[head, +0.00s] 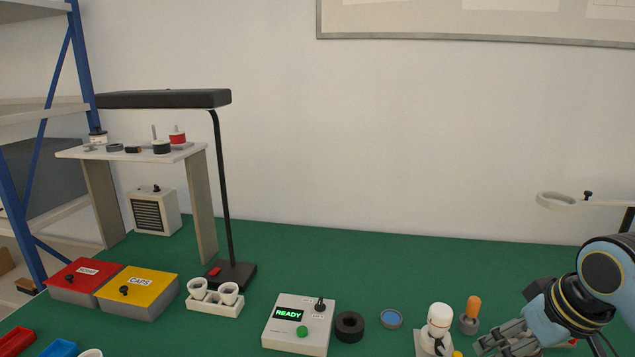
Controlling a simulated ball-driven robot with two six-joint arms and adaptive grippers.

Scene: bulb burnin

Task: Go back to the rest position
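My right gripper (488,343) is at the lower right, on the end of my blue and grey arm, with its grey fingers pointing left. It is over the green table (420,275), and its lower part is cut off by the picture's edge. I cannot tell whether its fingers are apart or closed. A white bulb-like object (440,318) on a pale base stands just left of the fingers. An orange-topped grey piece (472,312) stands just behind them. My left gripper is not in view.
A control box (298,327) reading READY stands at the centre front, beside a black ring (349,327). Red (82,275) and yellow (138,290) boxes, a white cup holder (214,303) and a black lamp (228,200) stand left. The table's back middle is clear.

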